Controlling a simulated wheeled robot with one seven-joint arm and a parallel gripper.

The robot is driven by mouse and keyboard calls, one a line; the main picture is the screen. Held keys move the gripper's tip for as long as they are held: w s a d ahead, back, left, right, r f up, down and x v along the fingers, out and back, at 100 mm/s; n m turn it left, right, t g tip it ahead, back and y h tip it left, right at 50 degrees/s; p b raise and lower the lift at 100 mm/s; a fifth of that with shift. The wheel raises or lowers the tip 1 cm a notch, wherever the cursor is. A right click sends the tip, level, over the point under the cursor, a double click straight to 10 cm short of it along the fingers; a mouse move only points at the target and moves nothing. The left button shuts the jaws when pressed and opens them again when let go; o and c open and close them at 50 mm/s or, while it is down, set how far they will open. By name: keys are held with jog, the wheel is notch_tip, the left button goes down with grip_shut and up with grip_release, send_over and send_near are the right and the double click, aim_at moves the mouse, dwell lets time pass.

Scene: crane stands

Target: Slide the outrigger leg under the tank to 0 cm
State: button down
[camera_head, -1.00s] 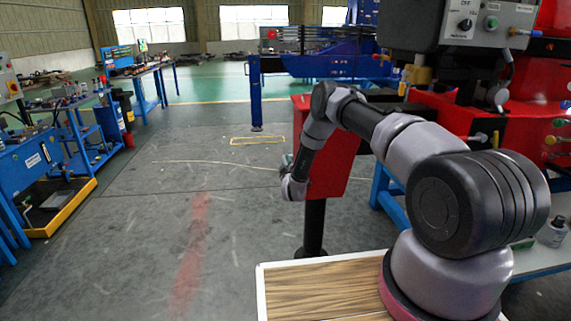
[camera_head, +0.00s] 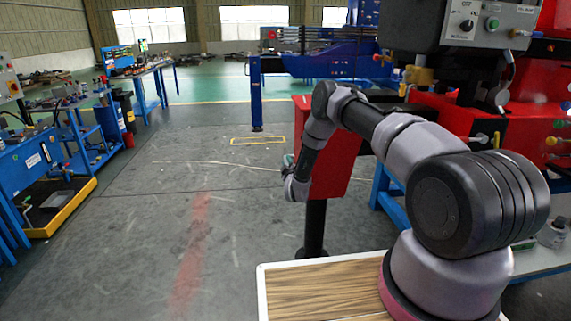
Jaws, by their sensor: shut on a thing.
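The red outrigger leg (camera_head: 334,150) is a broad red box end with a black vertical post (camera_head: 315,228) below it, left of the red crane body. My gripper (camera_head: 288,160) is at the left side of the red box, beyond my wrist. It is shut, seemingly on part of this leg; its fingers and the exact grip point are too small and partly hidden to see. Which part is the tank cannot be told, and no distance scale is readable.
A blue crane stand with a blue post (camera_head: 256,95) stands farther back. Blue workbenches and a yellow-edged tray (camera_head: 62,207) line the left. A wood-topped surface (camera_head: 320,290) is in front. The grey floor (camera_head: 150,230) at middle left is clear.

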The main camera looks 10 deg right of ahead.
aim_at(338, 172)
jog(key=d, duration=2)
jog(key=shift+s+f, duration=0.25)
jog(key=shift+f, duration=0.2)
jog(key=shift+d+h, duration=0.15)
jog(key=shift+h, duration=0.15)
jog(key=c, duration=0.8)
grip_release()
jog(key=shift+f, duration=0.1)
jog(key=shift+o, duration=0.2)
jog(key=shift+w+d, duration=0.1)
jog(key=shift+w, duration=0.05)
jog(key=shift+r, duration=0.25)
jog(key=s, duration=1)
jog(key=shift+s, duration=0.35)
